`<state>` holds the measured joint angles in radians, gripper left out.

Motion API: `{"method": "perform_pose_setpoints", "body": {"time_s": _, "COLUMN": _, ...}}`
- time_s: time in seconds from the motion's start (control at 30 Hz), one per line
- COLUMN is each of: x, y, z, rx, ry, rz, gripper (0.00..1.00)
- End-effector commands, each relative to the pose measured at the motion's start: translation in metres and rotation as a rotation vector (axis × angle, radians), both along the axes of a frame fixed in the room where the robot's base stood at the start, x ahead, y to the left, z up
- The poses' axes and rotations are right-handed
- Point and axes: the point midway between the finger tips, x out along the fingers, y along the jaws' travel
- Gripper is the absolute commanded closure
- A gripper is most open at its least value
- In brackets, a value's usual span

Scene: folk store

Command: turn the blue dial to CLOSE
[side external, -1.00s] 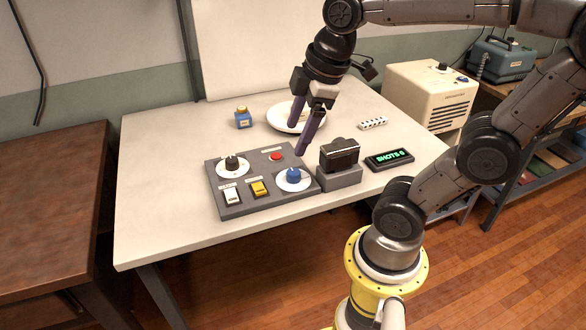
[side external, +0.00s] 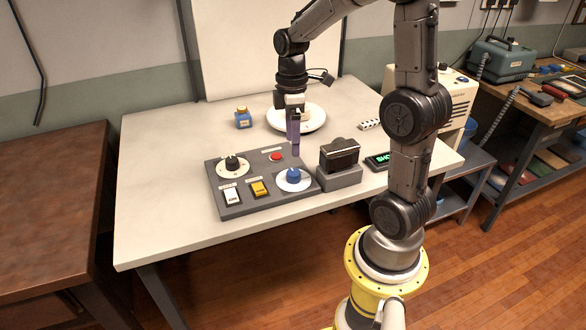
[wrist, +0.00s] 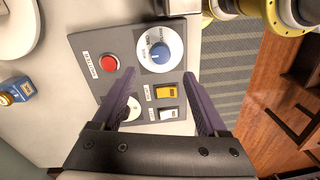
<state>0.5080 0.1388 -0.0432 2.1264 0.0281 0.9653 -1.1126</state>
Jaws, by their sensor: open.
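The blue dial (side external: 293,175) sits on a white disc at the front right of the grey control panel (side external: 240,206). In the wrist view the blue dial (wrist: 160,52) shows on its white disc, with printed words around it too small to read surely. My gripper (side external: 296,150) points down just above and behind the dial in the side view, apart from it. In the wrist view my gripper (wrist: 160,75) has its two purple fingers spread apart with nothing between them, and the dial lies beyond the fingertips.
The panel also holds a red button (side external: 276,157), a black dial (side external: 232,163), a yellow switch (side external: 259,188) and a white switch (side external: 232,195). A black camera (side external: 340,154) stands on a grey block close right of the panel. A plate (side external: 312,124) and blue bottle (side external: 243,118) stand behind.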

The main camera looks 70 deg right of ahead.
Motion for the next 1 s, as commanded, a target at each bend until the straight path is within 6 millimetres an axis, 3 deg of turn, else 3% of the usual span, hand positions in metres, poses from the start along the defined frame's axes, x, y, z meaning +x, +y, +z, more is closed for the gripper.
{"method": "perform_pose_setpoints", "body": {"time_s": 0.2, "x": -0.003, "y": 0.003, "z": -0.045, "rx": 0.003, "ry": 0.006, "rz": 0.001, "gripper": 0.24}}
{"method": "perform_pose_setpoints", "body": {"time_s": 0.43, "x": -0.003, "y": 0.004, "z": -0.079, "rx": 0.002, "ry": 0.002, "rz": 0.0, "gripper": 0.24}}
{"method": "perform_pose_setpoints", "body": {"time_s": 0.6, "x": -0.003, "y": 0.005, "z": -0.091, "rx": 0.001, "ry": 0.0, "rz": 0.0, "gripper": 0.24}}
{"method": "perform_pose_setpoints", "body": {"time_s": 0.9, "x": -0.003, "y": 0.005, "z": -0.093, "rx": 0.0, "ry": -0.001, "rz": 0.001, "gripper": 0.24}}
{"method": "perform_pose_setpoints", "body": {"time_s": 1.0, "x": -0.003, "y": 0.005, "z": -0.093, "rx": 0.0, "ry": -0.001, "rz": 0.001, "gripper": 0.38}}
